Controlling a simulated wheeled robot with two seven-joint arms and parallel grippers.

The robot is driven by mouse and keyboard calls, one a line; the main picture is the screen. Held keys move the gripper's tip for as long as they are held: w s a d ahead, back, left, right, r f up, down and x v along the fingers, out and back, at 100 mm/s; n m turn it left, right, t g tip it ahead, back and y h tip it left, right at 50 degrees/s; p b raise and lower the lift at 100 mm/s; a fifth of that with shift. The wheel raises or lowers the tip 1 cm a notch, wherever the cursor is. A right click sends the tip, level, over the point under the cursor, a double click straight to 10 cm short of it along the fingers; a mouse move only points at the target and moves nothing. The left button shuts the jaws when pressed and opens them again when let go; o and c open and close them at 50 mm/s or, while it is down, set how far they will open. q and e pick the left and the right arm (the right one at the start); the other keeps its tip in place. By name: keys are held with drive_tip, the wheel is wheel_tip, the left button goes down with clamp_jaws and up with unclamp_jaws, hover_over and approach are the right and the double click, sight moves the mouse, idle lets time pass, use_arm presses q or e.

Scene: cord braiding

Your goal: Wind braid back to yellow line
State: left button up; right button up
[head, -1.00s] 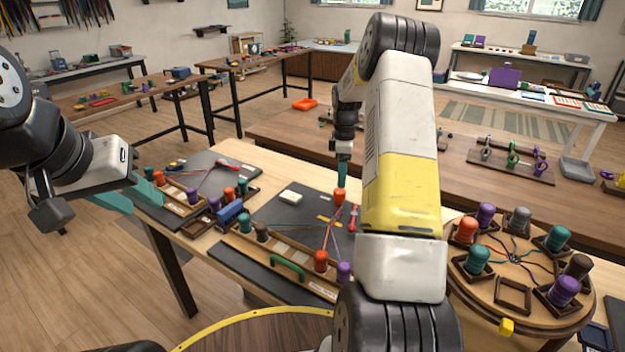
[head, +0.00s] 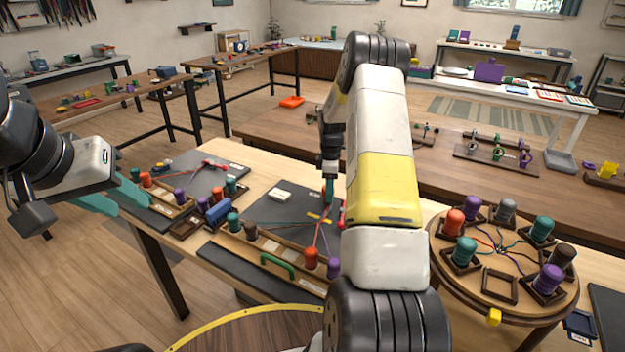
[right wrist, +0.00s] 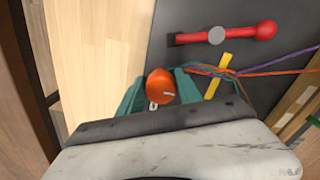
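An orange bobbin (right wrist: 160,86) sits between the teal fingers of my right gripper (right wrist: 161,88) in the right wrist view. The fingers flank it closely; whether they press on it is unclear. In the head view my right gripper (head: 328,188) points down over the dark mat, and the bobbin is hidden there. The braid (right wrist: 212,69) runs right from beside the bobbin, past the yellow line (right wrist: 216,76), and splits into orange and purple cords. My left gripper (head: 128,198) is open and empty beside the left board.
A red lever clamp (right wrist: 240,34) lies close to the braid. A wooden rack with a green handle (head: 278,265) and several bobbins is in front. A round braiding disk (head: 490,290) with several bobbins stands at right. My right arm hides part of the mat.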

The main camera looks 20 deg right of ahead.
clamp_jaws()
drive_tip(key=shift+m, duration=0.4)
drive_tip(key=m, duration=0.3)
drive_tip(key=shift+m, duration=0.4)
drive_tip(key=m, duration=0.4)
drive_tip(key=shift+s+a+m, duration=0.1)
drive_tip(key=shift+m, duration=0.2)
drive_tip(key=m, duration=0.6)
drive_tip(key=shift+a, duration=0.1)
drive_tip(key=m, duration=0.5)
drive_tip(key=shift+a+m, duration=0.1)
drive_tip(key=shift+m, duration=0.3)
